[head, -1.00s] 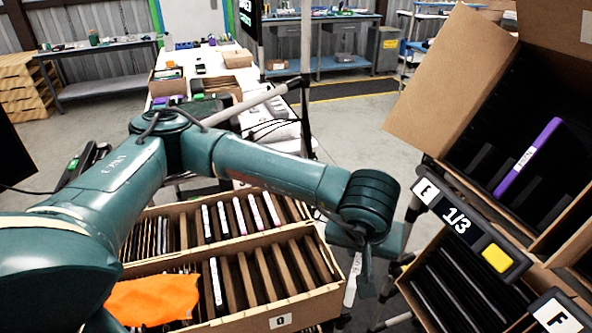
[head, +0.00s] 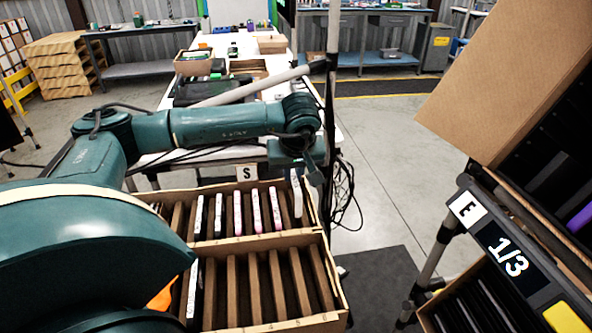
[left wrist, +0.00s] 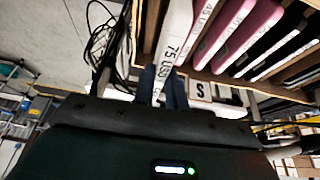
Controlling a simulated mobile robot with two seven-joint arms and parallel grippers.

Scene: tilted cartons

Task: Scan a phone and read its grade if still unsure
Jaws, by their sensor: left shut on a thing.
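My left gripper (head: 303,168) is shut on a white phone (head: 297,196) at the right end of the far carton (head: 312,222), which has an S label. In the left wrist view the fingers (left wrist: 165,88) meet the end of that phone (left wrist: 180,35), whose edge label reads 75 USD. The phone stands nearly upright; I cannot tell if it touches the slot bottom. Pink, white and dark phones (head: 238,212) stand in slots to its left. The near carton (head: 338,318) has mostly empty slots and one white-edged phone (head: 193,290). My right gripper is not in view.
A tilted carton (head: 500,100) with a purple phone (head: 580,217) stands at the right. A white table (head: 285,92) with boxes lies behind.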

